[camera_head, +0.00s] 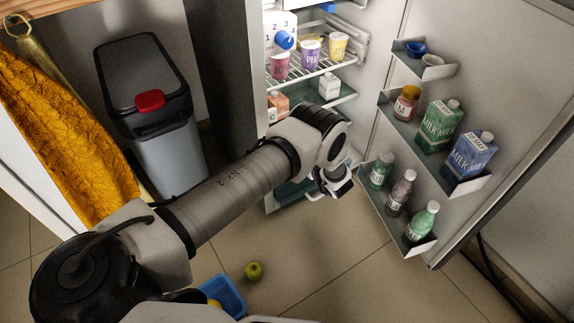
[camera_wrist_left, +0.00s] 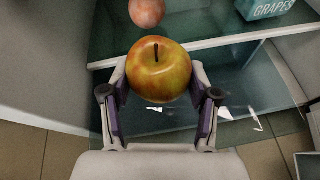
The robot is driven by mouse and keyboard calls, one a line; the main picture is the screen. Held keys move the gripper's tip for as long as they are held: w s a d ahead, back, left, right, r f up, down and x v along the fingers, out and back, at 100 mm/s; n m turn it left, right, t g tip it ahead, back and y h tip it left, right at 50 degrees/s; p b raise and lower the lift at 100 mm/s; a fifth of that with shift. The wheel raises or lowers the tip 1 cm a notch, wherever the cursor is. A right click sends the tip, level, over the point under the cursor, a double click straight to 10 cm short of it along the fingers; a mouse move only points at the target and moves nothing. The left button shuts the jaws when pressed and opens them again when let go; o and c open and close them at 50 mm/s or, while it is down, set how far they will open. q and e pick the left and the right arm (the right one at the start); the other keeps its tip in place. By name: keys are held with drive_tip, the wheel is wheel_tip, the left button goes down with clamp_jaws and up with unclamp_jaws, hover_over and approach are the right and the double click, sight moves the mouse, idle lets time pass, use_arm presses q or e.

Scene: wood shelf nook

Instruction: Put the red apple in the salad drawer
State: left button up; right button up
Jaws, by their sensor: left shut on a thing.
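My left gripper (camera_wrist_left: 160,95) is shut on a red and yellow apple (camera_wrist_left: 160,70), stem up, between its two pads. In the head view my left gripper (camera_head: 338,188) is low in front of the open fridge, and the apple is hidden there. The wrist view shows the apple over or beside a pale shelf edge (camera_wrist_left: 225,41). Dark teal glassy surfaces (camera_wrist_left: 240,80) lie beyond and below it. In the head view teal parts (camera_head: 285,198) show at the fridge bottom, partly behind my arm. I cannot tell which is the salad drawer or whether it is open.
A pinkish round fruit (camera_wrist_left: 147,11) and a teal grapes carton (camera_wrist_left: 264,8) are just beyond the apple. The open fridge door (camera_head: 480,70) at right has racks of bottles and cartons.

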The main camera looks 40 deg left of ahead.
use_arm(q)
drive_tip(key=s+a, duration=0.2)
drive_tip(key=s, duration=0.3)
drive_tip(key=shift+s+a+f+b, duration=0.1)
drive_tip(key=shift+s+f+b, duration=0.05)
drive_tip(key=shift+f+b, duration=1.75)
drive_tip(key=shift+s+a+f+b, duration=0.15)
drive_tip(key=shift+f+b, duration=1.3)
drive_tip(key=shift+f, duration=0.85)
drive_tip(key=o, duration=0.9)
drive_tip(key=shift+o, duration=0.2)
drive_tip(key=shift+d, duration=0.1)
drive_tip(key=shift+r, duration=0.1)
